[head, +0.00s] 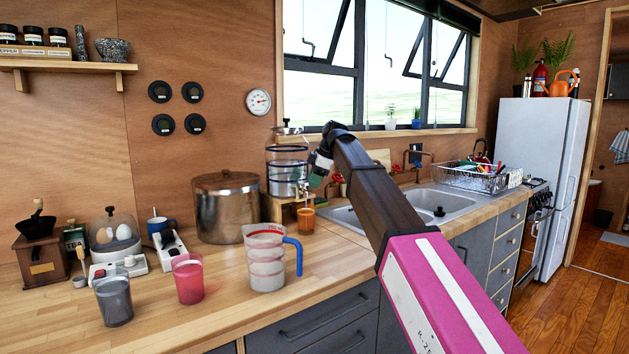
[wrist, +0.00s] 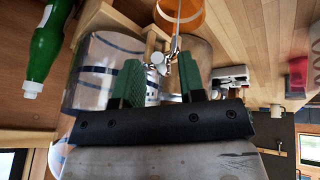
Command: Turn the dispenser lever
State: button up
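The drink dispenser (head: 286,172) is a clear jar with dark bands on a small wooden stand, on the counter below the window. It also shows in the wrist view (wrist: 88,88), with its metal tap and lever (wrist: 160,60). The tap (head: 303,187) is small in the head view. My gripper (wrist: 159,62) is open, its two green fingers spread apart with the tap showing between them. Whether a finger touches the lever I cannot tell. In the head view my gripper (head: 318,172) is just right of the dispenser. An orange cup (head: 306,220) stands below the tap.
A large metal pot (head: 226,207) stands left of the dispenser, and a measuring jug (head: 266,257) in front. The sink (head: 440,203) lies to the right. In the wrist view a green bottle (wrist: 48,45) is at the left. The counter (head: 345,262) right of the jug is clear.

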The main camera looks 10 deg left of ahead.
jog(key=v, duration=1)
jog(key=shift+d+r, duration=0.2)
jog(key=shift+r, duration=0.2)
dwell(6.6)
